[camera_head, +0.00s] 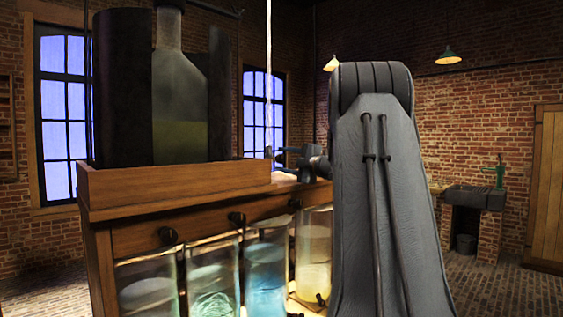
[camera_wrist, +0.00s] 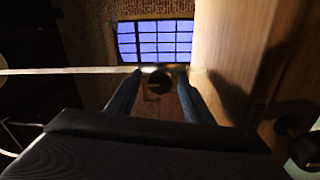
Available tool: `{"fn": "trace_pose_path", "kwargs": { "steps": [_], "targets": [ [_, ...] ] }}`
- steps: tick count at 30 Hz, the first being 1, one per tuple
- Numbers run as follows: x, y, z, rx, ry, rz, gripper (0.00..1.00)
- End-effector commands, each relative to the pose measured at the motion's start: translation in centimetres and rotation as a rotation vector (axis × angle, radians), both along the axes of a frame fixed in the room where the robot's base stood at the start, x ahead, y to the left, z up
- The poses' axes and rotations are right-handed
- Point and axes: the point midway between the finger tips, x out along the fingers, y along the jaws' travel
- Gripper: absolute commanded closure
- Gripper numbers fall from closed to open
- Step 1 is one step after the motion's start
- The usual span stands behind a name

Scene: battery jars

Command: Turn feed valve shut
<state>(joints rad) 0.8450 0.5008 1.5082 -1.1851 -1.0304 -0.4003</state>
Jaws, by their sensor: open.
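A dark round knob, which looks like the feed valve (camera_wrist: 158,83), sits on a pale pipe (camera_wrist: 70,70) in the wrist view. My gripper (camera_wrist: 155,73) is open, with one bluish finger on each side of the knob. I cannot tell whether the fingers touch it. In the head view the pale pipe (camera_head: 268,75) comes down behind the wooden cabinet's top, and my gripper (camera_head: 280,156) reaches left to its lower end. The valve is small and partly hidden there, and its handle's angle is unclear.
The wooden cabinet (camera_head: 180,188) carries a large glass bottle (camera_head: 180,100) between dark upright panels. Several glass jars (camera_head: 267,275) stand below, with black knobs (camera_head: 237,218) above them. In the wrist view a wooden face (camera_wrist: 228,50) lies close to the right finger. A stone sink (camera_head: 475,197) stands far right.

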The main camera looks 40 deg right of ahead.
Motion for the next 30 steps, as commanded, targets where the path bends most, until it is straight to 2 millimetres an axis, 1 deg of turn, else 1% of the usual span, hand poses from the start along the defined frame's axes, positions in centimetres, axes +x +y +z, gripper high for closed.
{"fn": "trace_pose_path", "kwargs": {
  "steps": [1, 6, 9, 12, 17, 30],
  "targets": [
    [-0.9, -0.2, -0.2, -0.002, -0.001, -0.002, 0.53],
    [-3.7, -0.4, -0.4, -0.002, -0.002, -0.002, 0.53],
    [-5.1, -0.5, -0.5, -0.002, -0.002, -0.003, 0.53],
    [-5.9, -0.5, -0.5, -0.001, -0.002, -0.001, 0.53],
    [-6.5, -0.5, -0.4, 0.000, -0.002, -0.001, 0.53],
    [-6.4, -0.5, -0.4, 0.000, -0.001, 0.000, 0.53]
  ]
}}
